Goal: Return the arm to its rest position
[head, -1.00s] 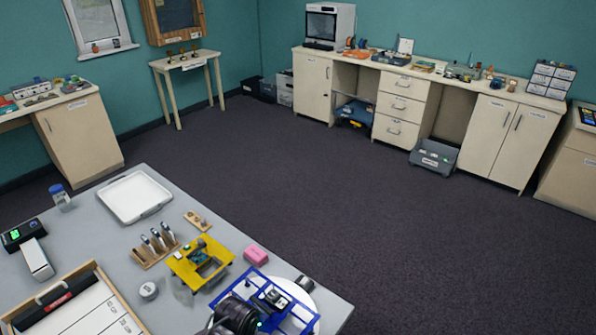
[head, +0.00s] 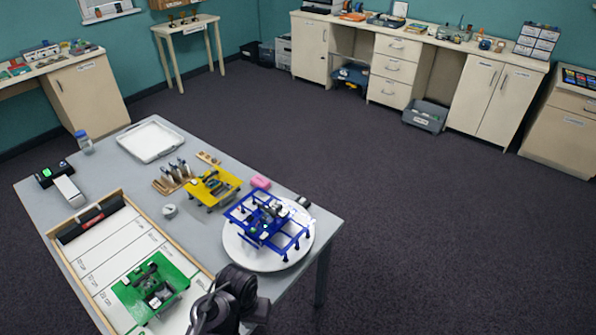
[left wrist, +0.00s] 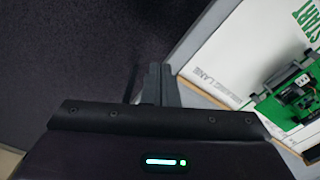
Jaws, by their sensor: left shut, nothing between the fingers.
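My left arm (head: 232,292) shows as a dark, rounded shape at the bottom of the head view, by the table's near edge. In the left wrist view the left gripper (left wrist: 157,80) has its fingers together with nothing between them. It hangs over dark floor beside the white lane board. A green wheeled vehicle (head: 152,289) stands on the lane board (head: 100,250); it also shows at the right of the left wrist view (left wrist: 292,92). My right gripper is out of view.
A blue frame vehicle (head: 268,218) stands on a white round plate (head: 247,258). A yellow vehicle (head: 212,187), pink block (head: 260,182), tool rack (head: 172,180) and white tray (head: 152,138) are on the grey table (head: 205,235). Open carpet (head: 400,230) lies to the right.

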